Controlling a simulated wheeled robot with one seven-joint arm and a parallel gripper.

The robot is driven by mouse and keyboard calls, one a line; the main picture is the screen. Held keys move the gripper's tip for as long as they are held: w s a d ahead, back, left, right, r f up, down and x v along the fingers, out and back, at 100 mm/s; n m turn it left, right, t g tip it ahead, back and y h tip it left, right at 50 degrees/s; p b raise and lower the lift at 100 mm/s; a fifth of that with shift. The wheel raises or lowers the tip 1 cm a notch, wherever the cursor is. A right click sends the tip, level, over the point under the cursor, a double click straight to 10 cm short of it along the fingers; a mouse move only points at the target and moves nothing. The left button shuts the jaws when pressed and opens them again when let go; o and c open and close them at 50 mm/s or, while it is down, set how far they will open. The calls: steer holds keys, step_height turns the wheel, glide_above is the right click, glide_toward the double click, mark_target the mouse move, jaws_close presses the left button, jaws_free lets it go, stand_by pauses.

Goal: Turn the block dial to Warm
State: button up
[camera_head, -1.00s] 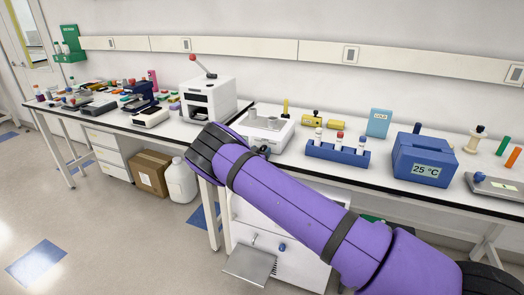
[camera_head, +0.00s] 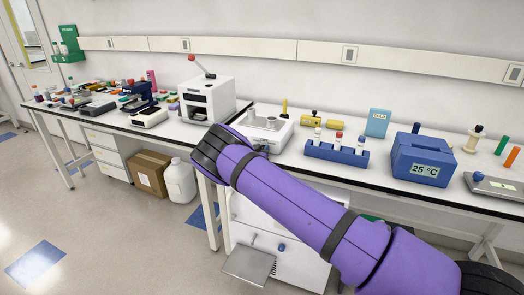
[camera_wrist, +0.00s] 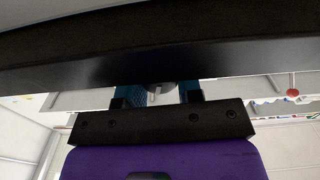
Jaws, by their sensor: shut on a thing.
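A round grey dial (camera_wrist: 154,87) with a pale raised grip shows in the wrist view, between the two blue fingers of my gripper (camera_wrist: 160,93). The fingers are shut on the dial's grip. The dial's markings cannot be read, so I cannot tell its setting. In the head view, a low white instrument (camera_head: 284,134) with a grey block on top stands on the bench. My purple arm reaches to its front and hides much of that face, including the dial and my fingertips.
A white press-like machine (camera_head: 207,101) with a red-knobbed lever stands left of the instrument. A blue tube rack (camera_head: 337,153) and a blue box reading 25 °C (camera_head: 421,158) stand to its right. An open drawer-like grey plate (camera_head: 249,264) is below the bench.

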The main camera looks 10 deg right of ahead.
steer(key=shift+m, duration=2.8)
steer(key=o, duration=0.9)
steer(key=shift+o, duration=0.2)
steer(key=shift+s, duration=0.1)
steer(key=shift+f, duration=0.1)
